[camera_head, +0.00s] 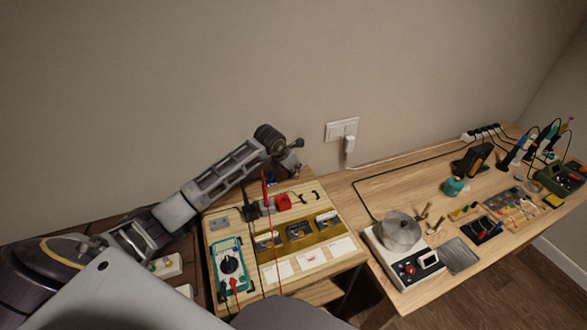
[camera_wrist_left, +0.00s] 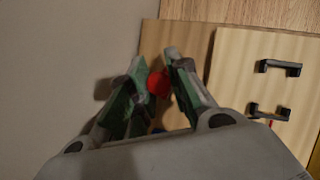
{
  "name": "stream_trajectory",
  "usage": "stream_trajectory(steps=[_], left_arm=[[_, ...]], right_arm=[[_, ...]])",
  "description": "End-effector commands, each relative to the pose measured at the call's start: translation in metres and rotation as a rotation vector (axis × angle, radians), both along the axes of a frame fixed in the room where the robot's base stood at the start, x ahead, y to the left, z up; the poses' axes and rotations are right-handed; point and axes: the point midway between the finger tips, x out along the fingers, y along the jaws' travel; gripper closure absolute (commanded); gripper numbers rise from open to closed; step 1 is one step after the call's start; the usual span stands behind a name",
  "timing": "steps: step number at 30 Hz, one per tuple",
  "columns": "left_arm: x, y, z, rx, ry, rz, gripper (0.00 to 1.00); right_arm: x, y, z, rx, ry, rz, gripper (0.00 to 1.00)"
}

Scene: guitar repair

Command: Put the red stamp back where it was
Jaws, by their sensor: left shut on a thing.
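My left gripper (camera_head: 291,164) is over the back edge of the light wooden board (camera_head: 338,262) in the head view. In the left wrist view the same gripper (camera_wrist_left: 157,66) is shut on the red stamp (camera_wrist_left: 158,83), whose round red part shows between the two green-lined fingers. The rest of the stamp is hidden by the fingers. I cannot make out the held stamp in the head view. My right gripper is not in view.
The board carries a red block (camera_head: 283,202), black handles (camera_wrist_left: 280,68), cards and a teal multimeter (camera_head: 229,262) with thin upright leads. To the right, a table (camera_head: 390,185) holds a hot plate with a pot (camera_head: 399,231) and several tools. A wall stands behind.

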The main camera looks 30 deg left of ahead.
Motion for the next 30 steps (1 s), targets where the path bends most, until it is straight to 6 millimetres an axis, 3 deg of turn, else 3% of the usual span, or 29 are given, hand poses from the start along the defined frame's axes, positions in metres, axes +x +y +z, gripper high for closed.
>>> stream_trajectory(steps=[6,7,12,30], left_arm=[[0.0,0.0002,-0.0029,0.001,0.0,0.001,0.96],[-0.0001,0.0002,-0.0031,0.001,0.0,0.001,0.79],[0.0,0.0001,-0.0025,0.0,0.0,0.0,0.59],[-0.0023,0.0012,0.0058,0.001,-0.003,0.0,0.59]], right_arm=[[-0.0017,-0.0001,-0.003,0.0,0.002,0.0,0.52],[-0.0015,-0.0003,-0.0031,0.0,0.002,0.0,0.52],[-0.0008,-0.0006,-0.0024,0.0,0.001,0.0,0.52],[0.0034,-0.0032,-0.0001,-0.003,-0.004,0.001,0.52]])
